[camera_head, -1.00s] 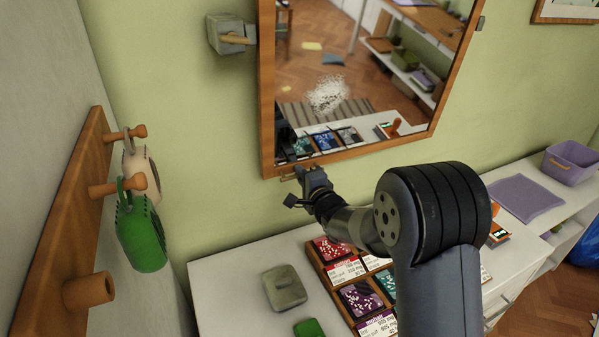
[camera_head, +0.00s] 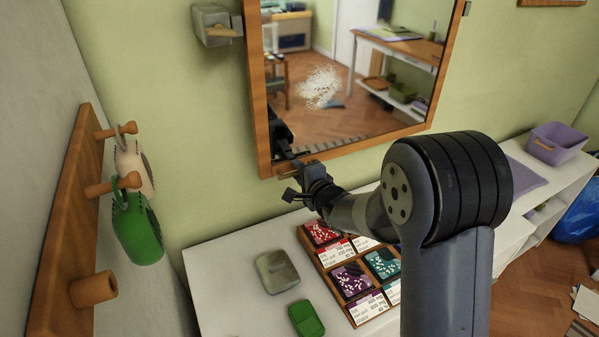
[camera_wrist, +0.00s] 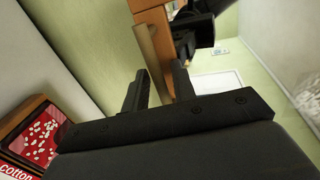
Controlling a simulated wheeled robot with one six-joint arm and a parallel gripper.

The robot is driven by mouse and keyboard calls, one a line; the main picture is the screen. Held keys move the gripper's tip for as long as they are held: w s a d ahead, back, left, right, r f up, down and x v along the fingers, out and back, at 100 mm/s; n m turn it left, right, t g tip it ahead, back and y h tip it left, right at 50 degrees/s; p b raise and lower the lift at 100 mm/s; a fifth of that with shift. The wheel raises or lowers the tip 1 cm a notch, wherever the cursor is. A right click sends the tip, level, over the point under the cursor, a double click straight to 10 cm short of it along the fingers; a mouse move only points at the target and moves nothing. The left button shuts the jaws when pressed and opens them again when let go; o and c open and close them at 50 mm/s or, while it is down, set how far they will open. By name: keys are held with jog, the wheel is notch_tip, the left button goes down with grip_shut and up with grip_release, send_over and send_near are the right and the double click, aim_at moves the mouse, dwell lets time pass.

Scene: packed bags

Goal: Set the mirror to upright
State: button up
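The mirror (camera_head: 335,75) has a wooden frame and hangs on the green wall. Its glass reflects the room's floor, a desk and a door. A thin handle bar (camera_wrist: 153,62) sits at the frame's lower edge, also seen in the wrist view. My gripper (camera_head: 291,181) is at the lower left corner of the frame. In the wrist view, my gripper's fingers (camera_wrist: 160,85) are apart, with the bar between them and small gaps showing beside it. Whether a finger touches the bar is unclear. The mirror's top is out of view.
A grey latch-like block (camera_head: 213,27) is on the wall left of the mirror. Below stand a tray of seed packets (camera_head: 319,262), a grey box (camera_head: 277,272) and a green box (camera_head: 306,318). A wooden peg rack (camera_head: 62,220) holds a green bag (camera_head: 137,232).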

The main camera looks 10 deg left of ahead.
jog(key=shift+s+d, duration=0.1)
jog(key=b+v, duration=0.1)
jog(key=v, duration=0.9)
jog(key=shift+s+b, duration=0.25)
jog(key=shift+b, duration=0.15)
jog(key=shift+w+r, duration=0.1)
jog(key=p+x, duration=0.1)
jog(key=x, duration=0.9)
jog(key=shift+w+p, duration=0.3)
jog(key=shift+p, duration=0.05)
